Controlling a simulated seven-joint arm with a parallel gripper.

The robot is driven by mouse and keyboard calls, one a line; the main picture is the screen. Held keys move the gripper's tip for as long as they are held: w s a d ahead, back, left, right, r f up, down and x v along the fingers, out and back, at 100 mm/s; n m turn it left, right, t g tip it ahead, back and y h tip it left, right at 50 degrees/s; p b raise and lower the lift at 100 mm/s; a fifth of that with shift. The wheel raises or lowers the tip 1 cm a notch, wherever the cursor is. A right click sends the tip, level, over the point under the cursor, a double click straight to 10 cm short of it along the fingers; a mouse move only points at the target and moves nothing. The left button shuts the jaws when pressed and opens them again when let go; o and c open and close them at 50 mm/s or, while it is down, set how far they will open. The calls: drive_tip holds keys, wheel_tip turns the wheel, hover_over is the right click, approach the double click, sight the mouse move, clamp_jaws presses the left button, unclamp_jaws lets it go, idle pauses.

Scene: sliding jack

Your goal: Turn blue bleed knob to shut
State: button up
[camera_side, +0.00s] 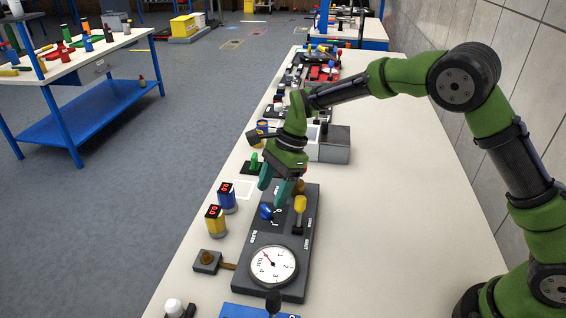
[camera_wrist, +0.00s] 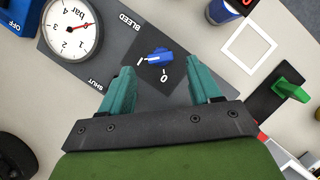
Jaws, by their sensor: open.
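The blue bleed knob (camera_side: 266,212) sits on a dark grey panel (camera_side: 264,237), near the panel's far left edge. In the wrist view the knob (camera_wrist: 160,57) lies just beyond my fingertips, with white marks "I" and "0" beside it; its narrow end points toward the "I". My gripper (camera_side: 277,188) is tilted down above the knob in the side view. In the wrist view my gripper (camera_wrist: 162,73) is open, its two teal fingers apart and empty, one to each side of the knob. I see no contact.
A yellow-topped lever (camera_side: 300,204) stands right of the knob. A round pressure gauge (camera_side: 273,265) is on the panel's near end. Blue (camera_side: 227,198) and yellow (camera_side: 215,220) canisters with red displays stand to the left. A green switch (camera_wrist: 291,90) lies to the right.

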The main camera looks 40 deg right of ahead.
sight(266, 208)
drive_tip(key=shift+x, duration=2.15)
drive_tip(key=shift+c, duration=0.3)
drive_tip(key=c, duration=1)
